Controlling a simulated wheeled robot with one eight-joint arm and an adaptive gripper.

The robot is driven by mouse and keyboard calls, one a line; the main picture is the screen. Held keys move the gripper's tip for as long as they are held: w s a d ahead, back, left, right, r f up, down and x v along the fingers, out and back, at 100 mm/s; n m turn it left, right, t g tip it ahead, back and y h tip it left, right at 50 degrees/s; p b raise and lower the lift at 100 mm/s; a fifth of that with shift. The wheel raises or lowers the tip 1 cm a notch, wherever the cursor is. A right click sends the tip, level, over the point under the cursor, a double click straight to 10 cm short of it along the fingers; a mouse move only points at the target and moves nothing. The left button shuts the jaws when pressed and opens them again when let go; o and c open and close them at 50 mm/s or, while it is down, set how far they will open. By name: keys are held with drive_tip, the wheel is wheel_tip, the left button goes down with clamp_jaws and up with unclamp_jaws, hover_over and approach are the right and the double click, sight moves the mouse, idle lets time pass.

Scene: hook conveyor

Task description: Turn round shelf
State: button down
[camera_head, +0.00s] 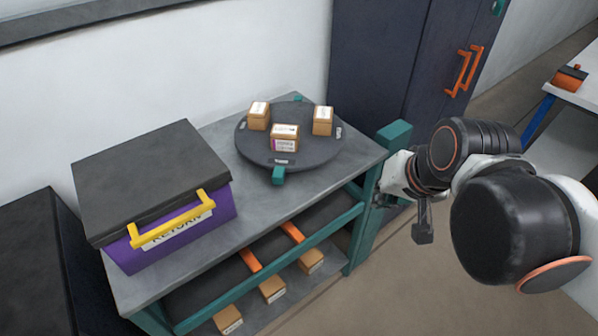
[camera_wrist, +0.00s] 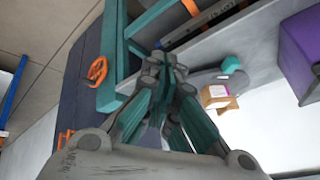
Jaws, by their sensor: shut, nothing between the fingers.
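The round shelf (camera_head: 252,148) is a dark grey disc on the right part of the grey shelf top. It carries three small brown boxes: left (camera_head: 258,116), front (camera_head: 284,138) and right (camera_head: 322,121). A teal handle (camera_head: 278,175) sticks out at its front edge, and another teal piece shows at its back. In the wrist view, one box (camera_wrist: 217,97) and a teal handle (camera_wrist: 231,65) show beyond my fingers, which hide part of the disc. My gripper (camera_wrist: 165,68) is shut and empty, to the right of the disc near the rack's right end.
A purple box (camera_head: 185,232) with a dark lid and yellow handle stands on the left of the shelf top. A teal post (camera_head: 394,134) rises at the rack's right end. Small boxes sit on the lower rack. A dark cabinet (camera_head: 385,60) with orange handles stands behind.

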drive_tip(key=w+a+f+m+g+y+p, duration=0.2)
drive_tip(key=w+m+y+p, duration=0.2)
drive_tip(key=w+m, duration=0.4)
drive_tip(key=w+a+f+m+g+y+p, duration=0.2)
drive_tip(key=w+f+m+y+p, duration=0.15)
drive_tip(key=w+m, duration=0.45)
drive_tip(key=b+x, duration=0.3)
drive_tip(key=x, duration=0.6)
drive_tip(key=shift+s+a+b, duration=0.1)
drive_tip(key=shift+s+b, duration=0.05)
drive_tip(key=shift+b, duration=0.2)
drive_tip(key=a, duration=0.3)
drive_tip(key=shift+w+a+b, duration=0.1)
drive_tip(key=shift+w+b, duration=0.2)
drive_tip(key=shift+b, duration=0.1)
drive_tip(key=shift+w+a+r, duration=0.1)
drive_tip(key=shift+a, duration=0.35)
drive_tip(key=shift+m, duration=0.3)
